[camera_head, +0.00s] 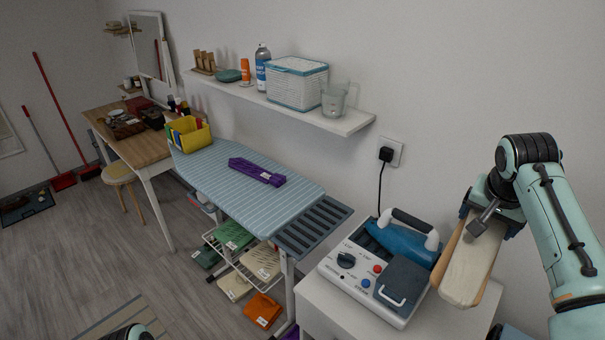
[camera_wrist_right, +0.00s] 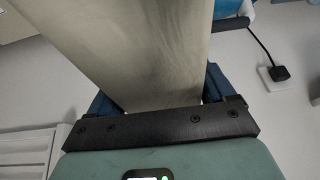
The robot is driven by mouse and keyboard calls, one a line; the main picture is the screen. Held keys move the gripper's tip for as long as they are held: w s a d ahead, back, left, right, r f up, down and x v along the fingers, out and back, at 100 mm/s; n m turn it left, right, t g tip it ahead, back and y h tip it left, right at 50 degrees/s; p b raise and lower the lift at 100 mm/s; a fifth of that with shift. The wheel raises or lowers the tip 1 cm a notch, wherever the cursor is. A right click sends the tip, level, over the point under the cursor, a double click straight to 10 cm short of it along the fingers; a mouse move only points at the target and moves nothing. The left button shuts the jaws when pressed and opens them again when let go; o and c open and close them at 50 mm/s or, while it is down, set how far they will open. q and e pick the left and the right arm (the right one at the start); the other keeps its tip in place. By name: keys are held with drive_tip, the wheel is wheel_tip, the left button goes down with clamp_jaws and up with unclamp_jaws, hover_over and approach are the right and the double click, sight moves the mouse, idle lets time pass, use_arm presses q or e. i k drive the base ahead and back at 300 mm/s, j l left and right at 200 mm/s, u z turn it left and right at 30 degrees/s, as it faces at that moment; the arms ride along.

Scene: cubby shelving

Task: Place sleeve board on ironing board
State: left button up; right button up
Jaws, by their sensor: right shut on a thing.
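The sleeve board (camera_head: 468,268), cream-topped with a wooden underside, is held at the right in the head view, above the white cabinet. My right gripper (camera_head: 484,218) is shut on it. In the right wrist view the sleeve board (camera_wrist_right: 140,50) fills the upper middle, between the blue fingers of the gripper (camera_wrist_right: 160,100). The ironing board (camera_head: 225,168) is blue and striped, along the wall left of the cabinet, apart from the sleeve board. My left gripper is out of view; only a bit of my left arm shows at the bottom edge.
A steam iron (camera_head: 400,240) on its station stands between the ironing board and the sleeve board. The wall shelf (camera_head: 345,122) overhangs behind. The board's front middle is bare.

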sight(224, 185)
drive_tip(key=j+u, duration=0.1)
drive_tip(key=j, duration=0.75)
drive_tip(key=i+j, duration=0.25)
drive_tip(key=j, duration=0.15)
drive_tip(key=i+j+u, duration=0.1)
drive_tip(key=i+j, duration=0.15)
drive_tip(key=j, duration=0.15)
